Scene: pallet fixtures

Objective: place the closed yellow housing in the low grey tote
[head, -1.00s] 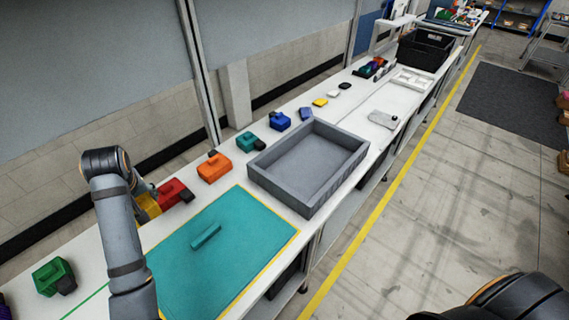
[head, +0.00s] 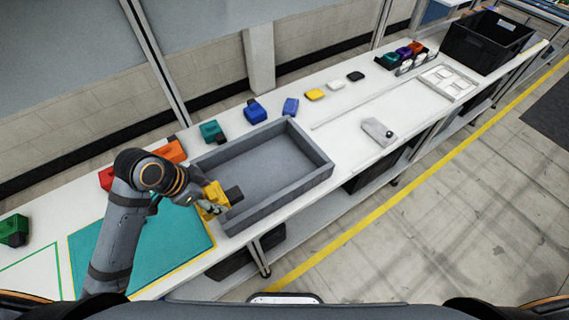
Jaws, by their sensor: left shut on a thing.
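The yellow housing (head: 216,193) is held in my left gripper (head: 208,203), which is shut on it. A dark part sticks out on the housing's right side. The housing appears at the left end of the low grey tote (head: 290,205), near its near-left corner. I cannot tell whether it is over the rim or just outside it. The tote is open and looks empty. My right gripper is not in view.
A teal mat (head: 170,245) lies left of the tote. Red (head: 106,178), orange (head: 171,152), teal (head: 211,131) and blue (head: 254,111) housings line the table's back edge. A grey plate (head: 378,131) lies right of the tote. A black crate (head: 486,42) stands far right.

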